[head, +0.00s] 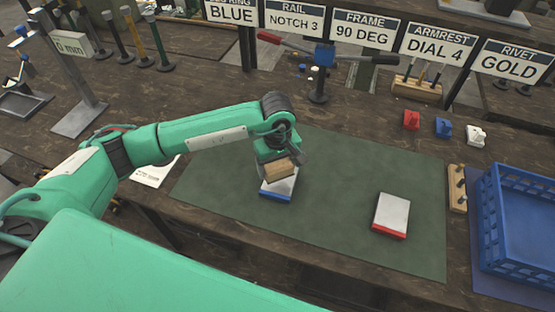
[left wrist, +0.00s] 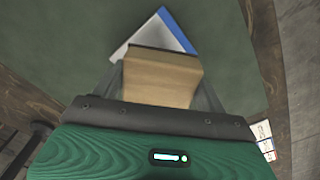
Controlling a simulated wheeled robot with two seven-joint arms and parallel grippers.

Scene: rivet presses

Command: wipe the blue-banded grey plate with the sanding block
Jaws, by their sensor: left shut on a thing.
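The blue-banded grey plate (head: 283,187) lies on the green mat (head: 330,227), its blue band on the edge nearest me. My left gripper (head: 278,165) is shut on the sanding block (head: 279,171), a tan wooden block, over the far part of this plate. In the left wrist view the block (left wrist: 162,78) sits between the fingers and covers part of the plate (left wrist: 152,34). I cannot tell whether the block touches the plate. A second grey plate (head: 391,213) with a red band lies to the right on the mat. My right gripper is not in view.
A blue crate (head: 520,228) stands at the right edge, beside a wooden peg rack (head: 457,188). Small red (head: 411,120), blue (head: 443,127) and white (head: 475,135) parts sit behind the mat. Several signs line the back. The mat between the two plates is clear.

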